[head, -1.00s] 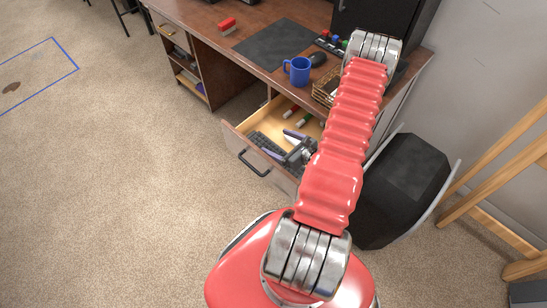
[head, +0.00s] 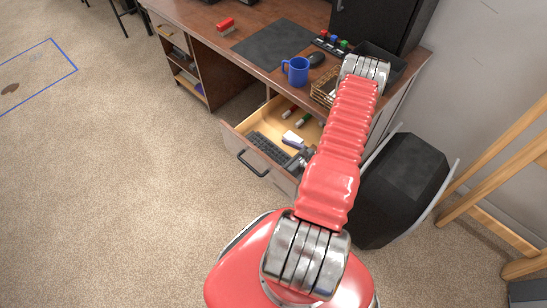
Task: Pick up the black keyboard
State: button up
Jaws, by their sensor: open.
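The black keyboard (head: 268,147) lies in the open desk drawer, along its front side. Its right end runs close to my gripper. My gripper (head: 299,159) is over the right part of the drawer, mostly hidden behind my red arm. It is open, with nothing seen between its jaws. Whether it touches the keyboard cannot be told from here.
The drawer (head: 233,130) also holds a white and purple item (head: 293,139) and red and green markers (head: 302,119). On the desk above stand a blue mug (head: 296,71) and a wire basket (head: 324,88). A black bin (head: 400,185) stands right of my arm.

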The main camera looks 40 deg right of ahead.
aim_at(262, 146)
jog(key=shift+f, duration=0.55)
jog(key=shift+w+f, duration=0.45)
jog(key=shift+w, duration=0.35)
jog(key=shift+x, duration=2.9)
jog(key=shift+c, duration=0.2)
jog(key=c, duration=1.2)
jog(key=shift+r, duration=0.15)
